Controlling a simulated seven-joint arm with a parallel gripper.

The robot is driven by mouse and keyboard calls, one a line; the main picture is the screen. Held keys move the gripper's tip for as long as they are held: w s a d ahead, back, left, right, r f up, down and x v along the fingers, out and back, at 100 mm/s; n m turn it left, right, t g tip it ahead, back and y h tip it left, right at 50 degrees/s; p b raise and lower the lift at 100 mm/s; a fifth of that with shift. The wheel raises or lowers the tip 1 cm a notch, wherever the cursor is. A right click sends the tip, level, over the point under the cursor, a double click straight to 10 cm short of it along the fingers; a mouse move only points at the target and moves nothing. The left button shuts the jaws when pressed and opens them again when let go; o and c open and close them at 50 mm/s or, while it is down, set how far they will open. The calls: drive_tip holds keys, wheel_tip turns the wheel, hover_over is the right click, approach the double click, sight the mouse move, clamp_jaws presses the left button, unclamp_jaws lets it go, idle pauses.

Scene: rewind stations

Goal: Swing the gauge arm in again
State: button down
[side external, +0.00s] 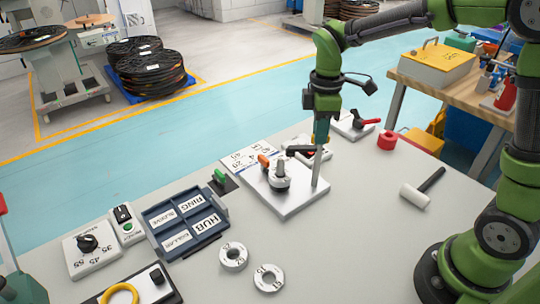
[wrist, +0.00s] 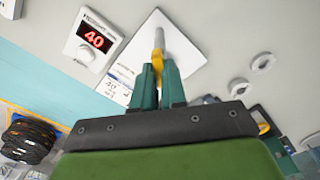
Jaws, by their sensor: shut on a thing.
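The white plate (side external: 300,200) carries an upright grey post (side external: 317,172) at its right end and a spindle with a pale ring-shaped part (side external: 280,178) near its middle. My gripper (side external: 321,141) points down at the top of the post. In the wrist view my gripper's teal fingers (wrist: 158,78) are shut on a narrow yellow piece (wrist: 158,50), which I take as the gauge arm. It lies over the white plate, close to the grey post. The fingers hide most of it, so its exact swing angle cannot be told. An orange-tipped part (side external: 263,161) shows beside the spindle.
A display reading 40 (wrist: 95,40) stands beside the plate. A blue labelled tray (side external: 185,222), two loose rings (side external: 233,257), a white-headed mallet (side external: 415,195) and a red ring-like piece (side external: 388,140) lie around.

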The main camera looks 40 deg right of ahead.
drive_tip(key=shift+r, duration=0.1)
drive_tip(key=c, duration=1.2)
unclamp_jaws()
wheel_tip(320, 180, up, 17)
drive_tip(key=shift+f, duration=0.1)
drive_tip(key=s+f+m+t, duration=0.2)
drive_tip(key=s+f+m, duration=0.1)
drive_tip(key=s+m, duration=0.2)
drive_tip(key=s+f+m+t+y, duration=0.1)
drive_tip(key=s+f+m+t, duration=0.1)
drive_tip(key=s+m, duration=0.3)
drive_tip(key=s+f+m+t+y, duration=0.1)
drive_tip(key=s+f+m+t, duration=0.2)
drive_tip(key=s+f+m, duration=0.1)
drive_tip(key=shift+s+m, duration=0.4)
drive_tip(key=shift+s, duration=0.1)
